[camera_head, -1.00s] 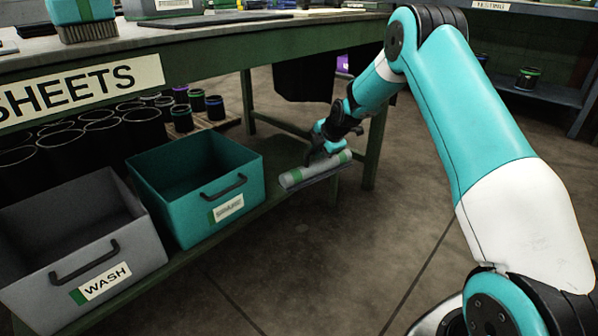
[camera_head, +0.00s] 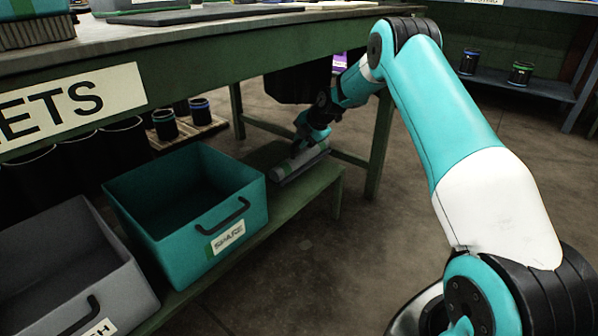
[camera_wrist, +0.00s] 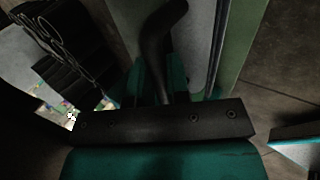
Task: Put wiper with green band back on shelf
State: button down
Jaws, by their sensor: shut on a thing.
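The wiper (camera_head: 300,163) is a pale grey roller with green bands and a darker strip along its lower side. In the head view it is over the right end of the low green shelf (camera_head: 318,184), to the right of the teal bin. My gripper (camera_head: 311,141) is shut on it from above. I cannot tell whether the wiper touches the shelf or hangs just above it.
A teal bin (camera_head: 228,218) marked SPARE and a grey bin (camera_head: 105,285) stand left on the shelf. The tabletop's green edge (camera_head: 240,62) runs overhead. A table leg (camera_head: 379,145) stands right of my gripper. Dark pots (camera_head: 165,124) stand behind.

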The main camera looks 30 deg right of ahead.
aim_at(307, 155)
notch_tip(307, 155, down, 8)
jog(key=b, duration=0.3)
jog(key=shift+b, duration=0.4)
jog(key=shift+r, duration=0.15)
jog(key=c, duration=1.1)
grip_release()
jog(key=shift+s+d+r+p, duration=0.1)
jog(key=shift+s+r+p, duration=0.1)
jog(key=shift+p, duration=0.1)
jog(key=p+v, duration=0.5)
jog(key=v, duration=0.6)
jog(key=shift+r, duration=0.2)
jog(key=shift+s, duration=0.1)
